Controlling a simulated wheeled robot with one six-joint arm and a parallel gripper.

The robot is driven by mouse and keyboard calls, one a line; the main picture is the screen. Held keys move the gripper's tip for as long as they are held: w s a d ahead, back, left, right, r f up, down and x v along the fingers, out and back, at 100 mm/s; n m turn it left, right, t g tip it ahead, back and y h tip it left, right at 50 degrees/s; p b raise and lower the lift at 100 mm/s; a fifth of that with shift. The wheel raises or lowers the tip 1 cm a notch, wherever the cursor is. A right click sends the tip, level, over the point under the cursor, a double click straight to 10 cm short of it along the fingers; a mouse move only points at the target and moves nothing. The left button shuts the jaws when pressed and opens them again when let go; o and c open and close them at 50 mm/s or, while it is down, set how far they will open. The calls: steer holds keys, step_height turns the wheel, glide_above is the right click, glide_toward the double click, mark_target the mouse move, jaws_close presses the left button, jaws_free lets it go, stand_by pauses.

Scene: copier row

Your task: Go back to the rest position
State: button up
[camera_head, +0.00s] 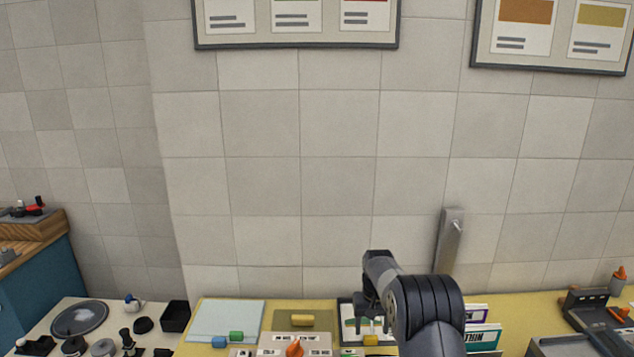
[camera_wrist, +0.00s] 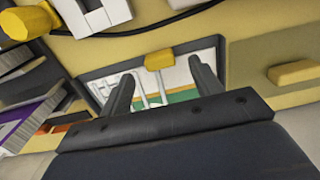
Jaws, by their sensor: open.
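My gripper (camera_wrist: 160,88) is open in the wrist view, with its two dark fingers apart above a dark-framed tray (camera_wrist: 225,52) with white and green contents. A yellow block (camera_wrist: 159,60) lies at the tray's edge, seen between the fingers. I cannot tell its distance from the fingertips, but nothing shows clamped between them. In the head view my dark arm rises at the lower right of centre and my gripper (camera_head: 366,308) hangs over the same tray. The arm hides part of the tray and the table behind it.
On the yellow table, a yellow block (camera_head: 302,320) lies on an olive mat, left of the tray. Green (camera_head: 236,336) and blue (camera_head: 219,342) blocks lie by a pale sheet (camera_head: 226,314). Upright folders (camera_head: 483,338) stand close right of my arm. A metal wall fitting (camera_head: 449,240) is behind.

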mark_target(371, 337)
step_height(371, 337, down, 4)
steer(key=shift+r, duration=0.25)
steer(key=shift+w+r+p, duration=0.1)
steer(key=shift+r+p, duration=0.7)
steer(key=shift+r, duration=0.05)
steer(key=shift+r+p, duration=0.4)
steer(key=shift+r, duration=0.4)
steer(key=shift+f, duration=0.15)
